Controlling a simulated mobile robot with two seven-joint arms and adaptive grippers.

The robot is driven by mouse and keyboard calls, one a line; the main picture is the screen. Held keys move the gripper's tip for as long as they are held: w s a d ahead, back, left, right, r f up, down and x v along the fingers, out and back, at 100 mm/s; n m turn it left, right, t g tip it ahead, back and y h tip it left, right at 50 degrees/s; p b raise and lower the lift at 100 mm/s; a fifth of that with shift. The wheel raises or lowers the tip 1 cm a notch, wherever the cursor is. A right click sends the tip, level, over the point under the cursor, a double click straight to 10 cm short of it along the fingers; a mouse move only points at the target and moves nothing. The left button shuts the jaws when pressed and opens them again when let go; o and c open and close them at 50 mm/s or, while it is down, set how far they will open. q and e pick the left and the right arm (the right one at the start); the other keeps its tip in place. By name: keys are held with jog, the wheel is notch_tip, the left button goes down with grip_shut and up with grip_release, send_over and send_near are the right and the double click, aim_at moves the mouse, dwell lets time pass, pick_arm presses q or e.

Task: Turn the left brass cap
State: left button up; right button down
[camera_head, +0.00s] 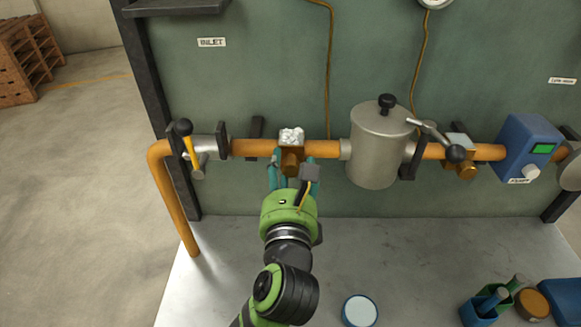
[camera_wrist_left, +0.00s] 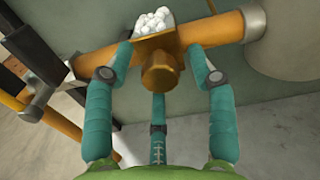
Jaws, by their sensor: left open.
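The left brass cap (camera_head: 291,160) sits on the front of a brass fitting on the orange pipe (camera_head: 255,148), with white lumps (camera_head: 291,136) on top of the fitting. In the left wrist view the cap (camera_wrist_left: 160,73) lies between the teal fingers of my left gripper (camera_wrist_left: 159,66). Two fingers reach up on either side of it, and a third is below. My left gripper (camera_head: 292,177) is open around the cap, with visible gaps at both sides in the wrist view. The right brass cap (camera_head: 466,172) is farther right on the pipe. My right gripper is not in view.
A yellow-handled lever (camera_head: 189,148) is left of the cap. A grey canister (camera_head: 377,150) with a black-knobbed lever (camera_head: 440,141) stands to the right, then a blue pump box (camera_head: 525,150). A round tin (camera_head: 359,310) and blue cup (camera_head: 484,312) are at the front.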

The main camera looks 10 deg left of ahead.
pick_arm(q)
grip_shut()
jog(key=shift+r, duration=0.1)
jog(key=shift+r+m+p, duration=0.15)
jog(key=shift+m+p, duration=0.65)
jog(key=shift+p, duration=0.2)
jog(key=m+p, duration=0.9)
jog(key=p, duration=0.2)
jog(key=shift+r, duration=0.2)
jog(key=shift+f+m+p, duration=0.2)
jog(key=shift+m+p, duration=0.8)
jog(key=shift+m, duration=0.5)
